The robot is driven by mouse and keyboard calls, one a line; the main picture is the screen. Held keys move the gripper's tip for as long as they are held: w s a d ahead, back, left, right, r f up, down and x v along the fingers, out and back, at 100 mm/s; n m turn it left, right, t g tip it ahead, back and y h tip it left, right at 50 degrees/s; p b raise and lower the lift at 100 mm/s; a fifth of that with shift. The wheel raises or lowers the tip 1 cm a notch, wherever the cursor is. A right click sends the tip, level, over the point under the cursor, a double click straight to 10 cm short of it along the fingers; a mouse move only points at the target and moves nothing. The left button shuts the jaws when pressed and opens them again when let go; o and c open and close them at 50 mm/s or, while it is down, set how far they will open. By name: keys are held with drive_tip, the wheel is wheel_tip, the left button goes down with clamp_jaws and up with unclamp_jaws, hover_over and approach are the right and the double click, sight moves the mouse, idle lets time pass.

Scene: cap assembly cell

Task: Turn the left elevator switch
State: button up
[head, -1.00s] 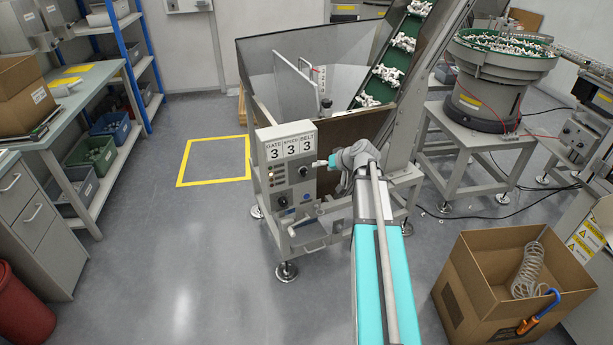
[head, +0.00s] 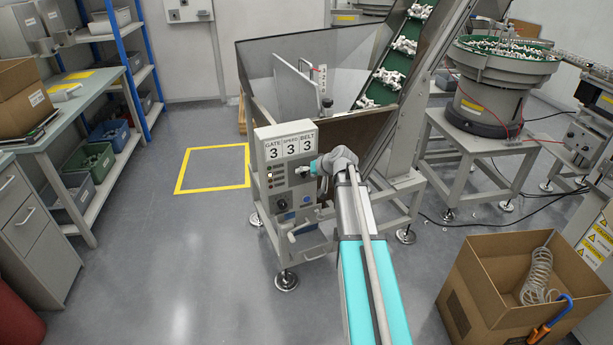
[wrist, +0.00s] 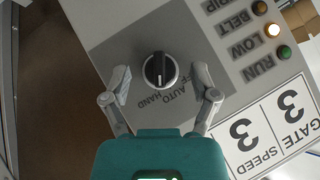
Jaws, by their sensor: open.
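A grey control panel (head: 268,192) stands on the front of the hopper, with number cards reading 3 on top. A round black rotary switch (wrist: 160,70) with a pale pointer line sits on it, lettered AUTO and HAND. My gripper (wrist: 163,84) is open, with one finger on each side of this switch. No clear contact shows. In the head view my gripper (head: 303,170) is at the panel's upper right and covers the switch there. A second black knob (head: 282,204) shows lower on the panel.
Indicator lamps (wrist: 284,52) sit beside the switch. The steel hopper (head: 260,75) and a green inclined belt (head: 392,75) rise behind the panel. A cardboard box (head: 490,300) stands on the floor at right. The floor to the left is clear, with a yellow square (head: 212,190).

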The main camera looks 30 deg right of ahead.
clamp_jaws()
drive_tip(key=shift+w+d+f+m+y+b, duration=0.1)
drive_tip(key=shift+f+m+y+b, duration=0.25)
drive_tip(key=shift+y+b, duration=0.4)
drive_tip(key=shift+r+m+t+y+b, duration=0.2)
drive_tip(key=shift+m+t+y+b, duration=0.25)
drive_tip(key=shift+y+b, duration=0.15)
unclamp_jaws()
drive_tip(key=shift+r+h+p, duration=0.15)
drive_tip(key=shift+h+p, duration=0.1)
drive_tip(key=shift+p, duration=0.15)
